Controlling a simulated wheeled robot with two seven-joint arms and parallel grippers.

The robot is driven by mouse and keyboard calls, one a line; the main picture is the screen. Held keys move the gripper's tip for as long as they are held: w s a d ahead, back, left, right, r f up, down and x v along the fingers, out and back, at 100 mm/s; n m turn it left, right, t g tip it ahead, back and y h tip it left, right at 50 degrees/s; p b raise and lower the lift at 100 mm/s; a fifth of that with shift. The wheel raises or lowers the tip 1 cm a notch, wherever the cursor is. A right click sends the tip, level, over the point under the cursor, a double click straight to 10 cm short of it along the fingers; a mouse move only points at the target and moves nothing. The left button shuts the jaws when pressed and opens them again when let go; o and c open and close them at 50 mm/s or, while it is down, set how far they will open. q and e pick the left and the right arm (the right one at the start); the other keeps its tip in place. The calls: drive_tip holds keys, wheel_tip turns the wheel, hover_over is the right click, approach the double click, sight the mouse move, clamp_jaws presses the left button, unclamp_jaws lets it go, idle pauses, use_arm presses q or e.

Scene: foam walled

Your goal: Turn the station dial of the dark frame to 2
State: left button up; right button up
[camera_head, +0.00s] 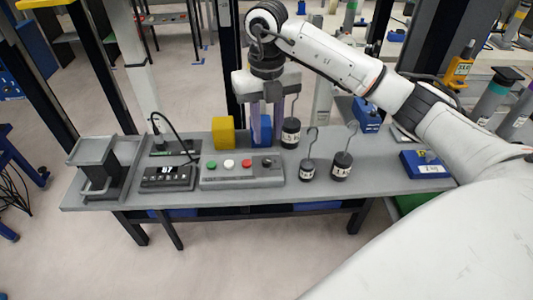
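A grey control box (215,183) lies on the grey bench, with green, white and red buttons along its top. A small black round knob (267,162) sits at its right end and looks like the dial; its setting is too small to read. Dark upright posts (93,65) stand behind the bench; I cannot tell which structure is the dark frame. My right gripper (262,118) points down above the back of the bench, behind the control box and apart from the knob. Its fingertips are hard to make out against a blue block (264,135). My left gripper is not in view.
On the bench (400,183) are a black display unit (168,177) with a cable, a grey stand (95,152), a yellow block (223,132) and several hooked weights (342,165). A blue box (425,163) sits at the right. The front edge strip is clear.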

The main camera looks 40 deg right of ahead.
sight(266, 160)
wheel_tip(266, 160, down, 8)
drive_tip(key=shift+a+f+p, duration=0.1)
drive_tip(key=shift+f+p, duration=0.15)
drive_tip(key=shift+p, duration=0.05)
clamp_jaws()
